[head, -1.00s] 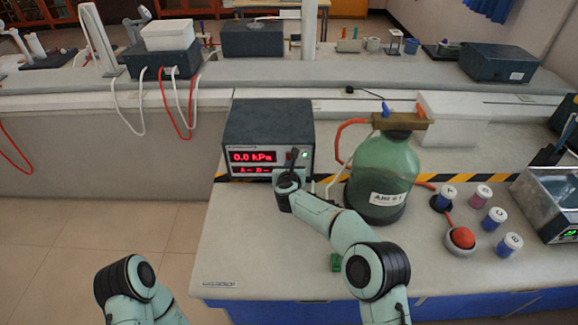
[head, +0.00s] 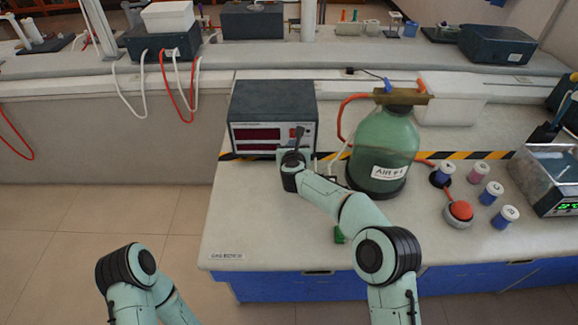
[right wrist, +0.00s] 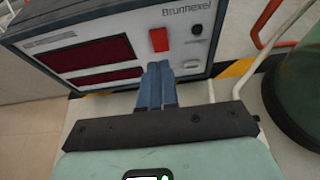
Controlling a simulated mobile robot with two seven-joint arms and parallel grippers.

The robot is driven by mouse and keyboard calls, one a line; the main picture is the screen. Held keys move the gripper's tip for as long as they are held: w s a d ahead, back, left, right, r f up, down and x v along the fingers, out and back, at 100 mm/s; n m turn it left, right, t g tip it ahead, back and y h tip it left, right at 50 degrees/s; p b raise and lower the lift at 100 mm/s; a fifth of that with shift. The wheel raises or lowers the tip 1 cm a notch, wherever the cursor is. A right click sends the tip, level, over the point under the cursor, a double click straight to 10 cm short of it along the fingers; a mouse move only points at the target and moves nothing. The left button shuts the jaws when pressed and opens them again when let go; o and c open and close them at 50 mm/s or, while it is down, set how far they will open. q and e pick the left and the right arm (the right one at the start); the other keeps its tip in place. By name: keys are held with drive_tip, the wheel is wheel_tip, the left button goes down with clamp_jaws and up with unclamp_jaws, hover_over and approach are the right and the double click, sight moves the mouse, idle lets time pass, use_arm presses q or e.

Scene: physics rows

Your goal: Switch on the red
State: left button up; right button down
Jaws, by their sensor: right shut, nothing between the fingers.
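The dark box-shaped meter (head: 272,105) stands on the bench, with two unlit dark-red display windows (head: 257,134). In the right wrist view the meter's front (right wrist: 60,42) shows a red switch (right wrist: 158,39) right of the displays, with a round knob or port beside it. My right gripper (head: 299,132) is in front of the meter's right part. In the right wrist view its fingers (right wrist: 158,72) are together, empty, and just below the red switch; I cannot tell whether they touch the panel. My left arm shows at the lower left, its gripper out of view.
A green bottle (head: 385,150) with an orange hose stands close to the right of my right gripper. Several small jars and a red-topped round object (head: 460,211) lie further right. A glass-walled bath (head: 550,180) is at the right edge. The front left bench top is clear.

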use_arm(q)
drive_tip(key=f+b, duration=0.1)
drive_tip(key=s+f+b, duration=0.1)
drive_tip(key=f+b, duration=0.1)
drive_tip(key=f, duration=0.1)
drive_tip(key=shift+s, duration=0.25)
use_arm(e)
drive_tip(key=v, duration=0.9)
drive_tip(key=shift+s+r, duration=0.15)
drive_tip(key=shift+s, duration=0.25)
use_arm(q)
drive_tip(key=shift+r, duration=0.1)
use_arm(e)
drive_tip(key=shift+d, duration=0.1)
